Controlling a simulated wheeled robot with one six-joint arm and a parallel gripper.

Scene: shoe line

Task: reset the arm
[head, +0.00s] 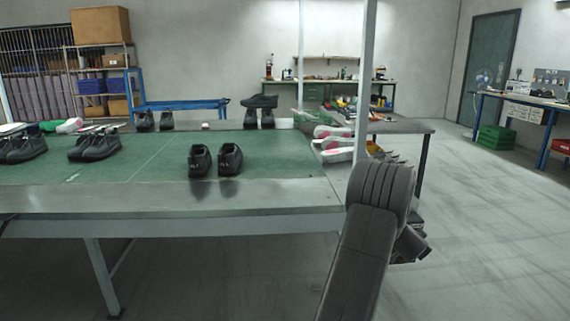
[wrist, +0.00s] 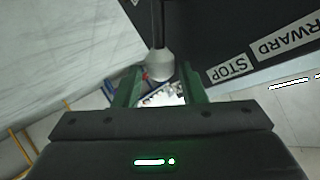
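My arm (head: 370,220) reaches up at the right of the head view, beside the end of the bench; I cannot make out the fingers there. In the wrist view my gripper (wrist: 160,72) is open, its two green fingers apart. A pale rounded knob (wrist: 159,64) on a dark rod shows between and just beyond the fingertips, with a gap to each finger. A black panel (wrist: 225,35) with labels reading STOP and FORWARD lies to the right of it.
A long green-topped bench (head: 270,150) runs across the left and middle, with several black shoes (head: 215,160) on it. A light post (head: 363,80) stands behind my arm. Pink-and-white items (head: 335,143) lie at the bench's right end. The floor (head: 490,220) at right is clear.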

